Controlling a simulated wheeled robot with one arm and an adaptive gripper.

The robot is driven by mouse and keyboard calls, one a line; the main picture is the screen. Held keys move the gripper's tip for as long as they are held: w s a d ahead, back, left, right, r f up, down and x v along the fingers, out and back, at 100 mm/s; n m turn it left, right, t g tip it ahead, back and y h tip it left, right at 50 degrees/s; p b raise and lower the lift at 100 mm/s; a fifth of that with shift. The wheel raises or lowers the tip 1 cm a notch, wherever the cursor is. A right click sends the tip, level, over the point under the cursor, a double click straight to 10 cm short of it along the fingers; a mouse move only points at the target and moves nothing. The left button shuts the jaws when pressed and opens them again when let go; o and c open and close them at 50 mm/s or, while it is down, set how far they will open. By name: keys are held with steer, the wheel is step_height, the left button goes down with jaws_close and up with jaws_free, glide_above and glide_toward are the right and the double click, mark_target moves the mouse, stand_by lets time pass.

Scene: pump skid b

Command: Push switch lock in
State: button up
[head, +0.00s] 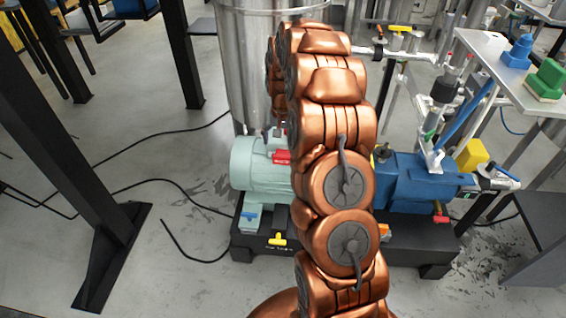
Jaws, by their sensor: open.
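My copper-coloured arm rises through the middle of the head view and bends over at the top, its far end dropping behind its own links. My gripper is hidden there, so its contact with anything does not show. No part can be clearly identified as the switch lock. A small red part (282,157) sits on top of the pale green motor (262,168), partly covered by my arm.
A blue pump (415,182) is right of my arm, with a yellow block (471,154) beyond it. A steel tank (240,70) stands behind. A shelf (490,50) with blue and green parts is upper right. Black posts (75,165) and floor cables are left.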

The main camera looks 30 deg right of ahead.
mark_target(284, 153)
step_height(284, 153, down, 8)
steer(key=shift+d+f, duration=0.1)
steer(key=shift+d, duration=0.05)
stand_by(0.4)
steer(key=c, duration=1.7)
steer(key=shift+w+d, duration=1.05)
steer(key=shift+w, duration=0.3)
steer(key=o, duration=1.7)
